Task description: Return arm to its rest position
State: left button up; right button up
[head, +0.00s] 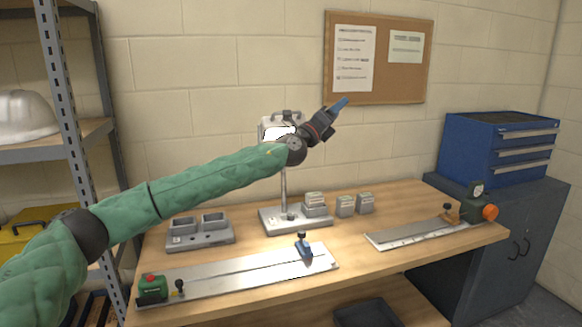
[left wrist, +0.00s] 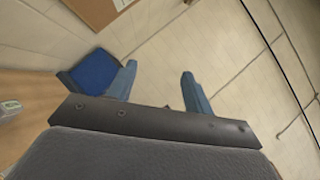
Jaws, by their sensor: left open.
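My left arm in its green sleeve (head: 200,190) reaches from the lower left across the head view, stretched out and raised above the workbench. My left gripper (head: 340,104), with blue fingers, is at its end, in front of the wall near the lower left of the cork board. In the left wrist view the two blue fingers (left wrist: 161,76) stand well apart with nothing between them, so the gripper is open and empty. My right gripper is in neither view.
The wooden workbench (head: 365,272) below holds a long metal rail fixture (head: 235,278), a grey two-cup block (head: 200,238), a lamp stand (head: 284,190), several small grey tubs (head: 345,206) and a second rail (head: 408,236). A blue drawer cabinet (head: 490,145) stands right; metal shelving (head: 75,130) stands left.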

pick_arm(q)
notch_tip(320, 180, up, 4)
jog(key=s+a+n+t+y, duration=0.2)
jog(key=s+n+t+y, duration=0.15)
jog(key=n+t, duration=0.4)
jog(key=s+a+f+n+g+y, duration=0.1)
jog(key=a+f+n+y, duration=0.55)
jog(key=n+y, duration=0.7)
jog(key=s+a+f+n+g, duration=0.5)
jog(key=s+f, duration=0.4)
jog(key=f, duration=0.9)
jog(key=s+a+f+n+g+h, duration=0.1)
jog(key=s+a+f+n+g, duration=0.45)
jog(key=f, duration=1.25)
jog(key=s+a+f+n+g, duration=0.25)
jog(key=s+a+f, duration=0.45)
jog(key=s+f, duration=0.7)
jog(key=s+a+f+g, duration=0.2)
jog(key=s+f+g, duration=0.5)
jog(key=s+f, duration=2)
jog(key=s, duration=0.3)
jog(key=shift+s+a+f+n, duration=0.15)
jog(key=shift+a+f+n, duration=0.05)
jog(key=shift+f+n, duration=0.1)
jog(key=shift+g, duration=0.25)
